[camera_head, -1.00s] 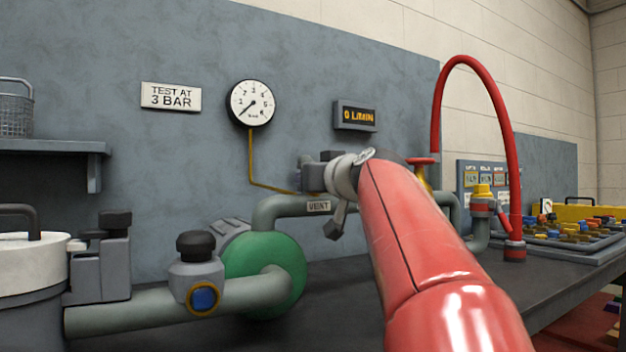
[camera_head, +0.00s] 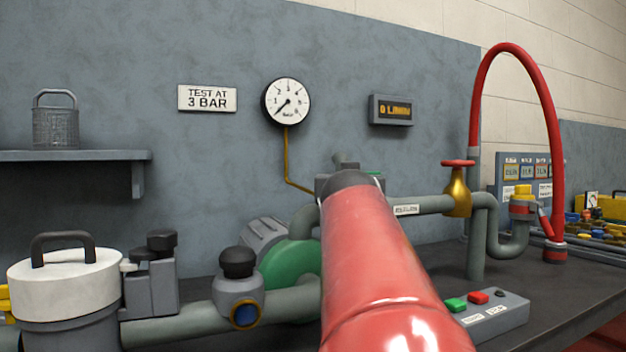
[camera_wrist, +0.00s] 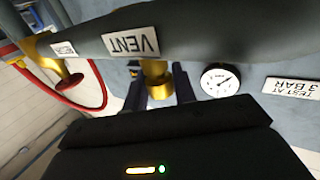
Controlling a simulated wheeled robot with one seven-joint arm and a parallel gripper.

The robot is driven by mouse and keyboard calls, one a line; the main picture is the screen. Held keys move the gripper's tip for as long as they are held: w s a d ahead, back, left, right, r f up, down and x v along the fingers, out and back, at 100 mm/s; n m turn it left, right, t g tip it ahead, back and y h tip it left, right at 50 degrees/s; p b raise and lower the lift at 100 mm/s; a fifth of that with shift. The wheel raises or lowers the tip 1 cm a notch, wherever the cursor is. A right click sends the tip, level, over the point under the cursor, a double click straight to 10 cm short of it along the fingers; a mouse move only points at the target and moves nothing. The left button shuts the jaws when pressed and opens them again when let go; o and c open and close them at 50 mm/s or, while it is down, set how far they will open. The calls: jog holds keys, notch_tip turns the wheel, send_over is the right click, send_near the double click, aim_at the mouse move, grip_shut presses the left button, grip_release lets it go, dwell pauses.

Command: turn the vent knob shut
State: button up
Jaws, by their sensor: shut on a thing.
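The vent knob (camera_wrist: 156,88) is a brass-coloured piece by the VENT label (camera_wrist: 131,43) on the grey pipe in the wrist view, which looks nearly upside down. My gripper (camera_wrist: 160,94) has its dark fingers on both sides of the knob and is shut on it; the exact contact is partly hidden. In the head view, my red arm covers the knob, the VENT label and most of the gripper. How far the knob is turned cannot be told.
The pressure gauge (camera_head: 287,101) has its needle at the low end; the flow display (camera_head: 391,110) seems to read 0. A brass valve with a red handwheel (camera_head: 458,185) stands right along the pipe. A red hose (camera_head: 548,120) arches beyond. A button box (camera_head: 490,312) lies on the bench.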

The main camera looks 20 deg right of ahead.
jog(key=shift+m+g+h, duration=0.7)
jog(key=shift+m+h, duration=0.2)
jog(key=shift+h, duration=0.3)
jog(key=shift+f+m+g+h, duration=0.1)
jog(key=shift+m+g+h, duration=0.6)
jog(key=shift+h, duration=0.2)
jog(key=o, duration=1)
jog(key=shift+c, duration=0.2)
jog(key=shift+a, duration=0.1)
jog(key=shift+s+a+b, duration=0.25)
jog(key=shift+b, duration=0.1)
jog(key=b+v, duration=0.1)
jog(key=v, duration=0.6)
jog(key=shift+d, duration=0.1)
